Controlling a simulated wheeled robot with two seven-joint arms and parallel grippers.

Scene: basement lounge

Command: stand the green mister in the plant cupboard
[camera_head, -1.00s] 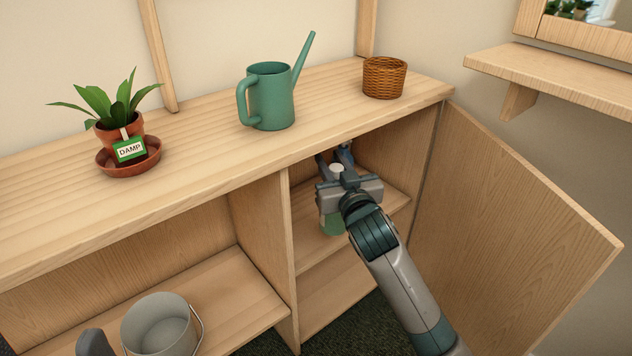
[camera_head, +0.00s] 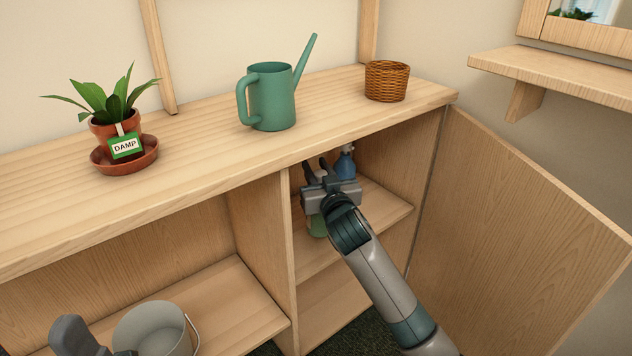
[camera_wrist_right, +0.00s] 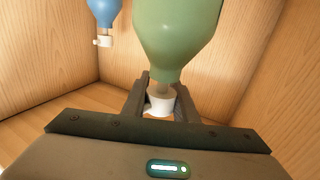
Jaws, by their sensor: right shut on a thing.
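The green mister (camera_head: 318,226) is inside the open cupboard, mostly hidden behind my right gripper (camera_head: 318,172). In the right wrist view my right gripper (camera_wrist_right: 161,92) is shut around the neck and white nozzle of the green mister (camera_wrist_right: 175,35). I cannot tell whether the mister's base touches the shelf. The plant cupboard (camera_head: 372,207) is the right-hand compartment. A blue mister (camera_head: 345,163) stands deeper in it, to the right of the gripper; it also shows in the right wrist view (camera_wrist_right: 104,10). A grey part of my left arm, perhaps the gripper (camera_head: 75,337), shows at the lower left.
The cupboard door (camera_head: 520,200) is swung open on the right. A divider (camera_head: 262,245) bounds the compartment on the left. A grey bucket (camera_head: 155,330) stands on the lower left shelf. A potted plant (camera_head: 122,135), watering can (camera_head: 272,98) and wicker basket (camera_head: 387,82) are on top.

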